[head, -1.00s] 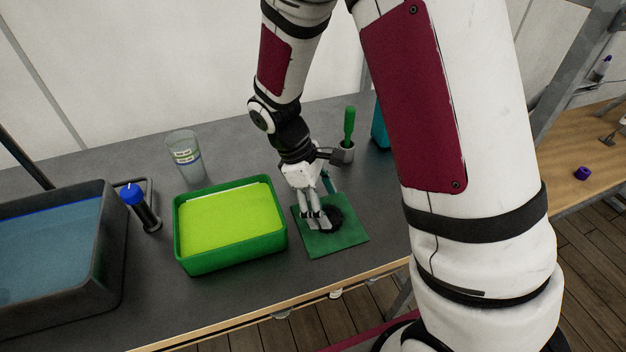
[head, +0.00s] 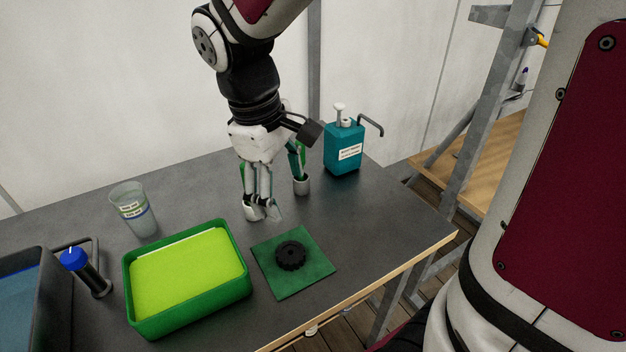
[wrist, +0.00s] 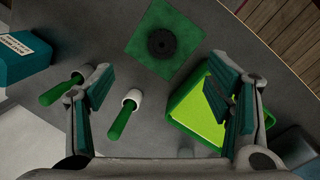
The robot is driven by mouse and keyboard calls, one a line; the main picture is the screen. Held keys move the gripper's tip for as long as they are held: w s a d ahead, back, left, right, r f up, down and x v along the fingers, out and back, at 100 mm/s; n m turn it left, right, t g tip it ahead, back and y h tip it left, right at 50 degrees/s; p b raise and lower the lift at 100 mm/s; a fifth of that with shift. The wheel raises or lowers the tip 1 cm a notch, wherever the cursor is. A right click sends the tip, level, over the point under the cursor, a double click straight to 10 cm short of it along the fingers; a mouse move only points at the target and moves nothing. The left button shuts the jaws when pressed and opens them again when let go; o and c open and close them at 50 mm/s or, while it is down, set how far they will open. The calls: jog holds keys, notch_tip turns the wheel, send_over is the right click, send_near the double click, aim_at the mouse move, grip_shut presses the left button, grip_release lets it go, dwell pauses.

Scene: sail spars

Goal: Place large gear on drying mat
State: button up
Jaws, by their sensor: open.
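The large black gear (head: 291,255) lies flat on the green drying mat (head: 272,284), near the mat's middle. The wrist view also shows the gear (wrist: 162,43) on the mat (wrist: 146,62), with nothing touching it. My gripper (head: 262,214) is open and empty. It points down over the grey table, behind and to the left of the mat, clear of the gear.
A green tray with a yellow-green inside (head: 187,328) stands left of the mat.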

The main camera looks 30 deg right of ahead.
jog(key=s+d+r+m+t+y, duration=0.1)
jog(key=s+r+m+t, duration=0.4)
jog(key=s, duration=0.6)
jog(key=shift+d+r+m+y, duration=0.35)
jog(key=shift+r+m+y, duration=0.15)
jog(key=shift+r+m, duration=0.5)
jog(key=shift+r, duration=0.1)
